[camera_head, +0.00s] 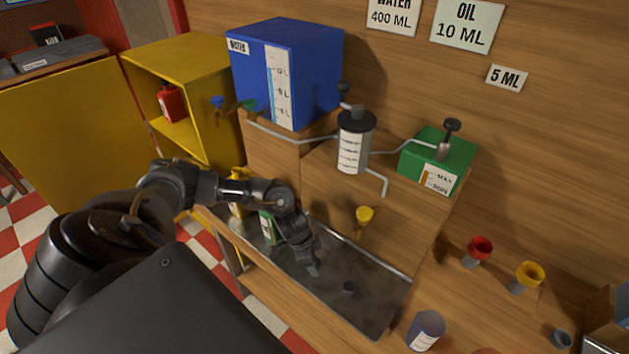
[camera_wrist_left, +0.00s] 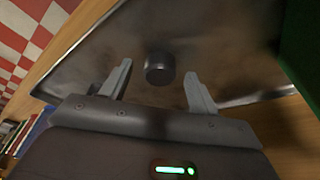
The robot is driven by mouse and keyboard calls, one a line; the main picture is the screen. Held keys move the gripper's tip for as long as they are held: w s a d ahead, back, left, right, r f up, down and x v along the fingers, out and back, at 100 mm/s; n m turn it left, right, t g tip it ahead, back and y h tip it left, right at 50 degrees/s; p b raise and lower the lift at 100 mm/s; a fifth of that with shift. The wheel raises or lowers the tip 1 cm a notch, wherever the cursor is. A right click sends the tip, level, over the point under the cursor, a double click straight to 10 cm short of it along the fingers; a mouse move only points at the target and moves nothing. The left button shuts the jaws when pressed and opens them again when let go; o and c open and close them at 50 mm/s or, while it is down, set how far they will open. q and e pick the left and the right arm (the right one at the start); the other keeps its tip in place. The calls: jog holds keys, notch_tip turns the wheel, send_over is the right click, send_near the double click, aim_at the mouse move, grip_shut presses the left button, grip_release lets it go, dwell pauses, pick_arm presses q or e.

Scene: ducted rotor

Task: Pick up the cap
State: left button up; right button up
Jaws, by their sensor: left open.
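The cap (camera_head: 348,288), a small dark grey cylinder, stands on the metal tray (camera_head: 372,312) toward its front right. In the left wrist view the cap (camera_wrist_left: 159,68) shows just beyond the gap between the two fingertips, roughly centred. My left gripper (camera_head: 312,268) is over the tray, a little to the left of the cap in the head view. In the wrist view its fingers (camera_wrist_left: 160,80) are spread apart with nothing between them. My right gripper is not in view.
A green container (camera_head: 269,226) and a yellow bottle (camera_head: 237,208) stand left of my left gripper. A yellow funnel (camera_head: 364,214) is behind the tray. A purple container (camera_head: 425,330) stands right of the tray. The tray around the cap is clear.

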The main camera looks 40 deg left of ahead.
pick_arm(q)
jog(key=shift+w+f, duration=0.1)
jog(key=shift+f, duration=0.15)
jog(key=c, duration=1.1)
jog(key=shift+o, duration=0.2)
jog(key=shift+r, duration=0.1)
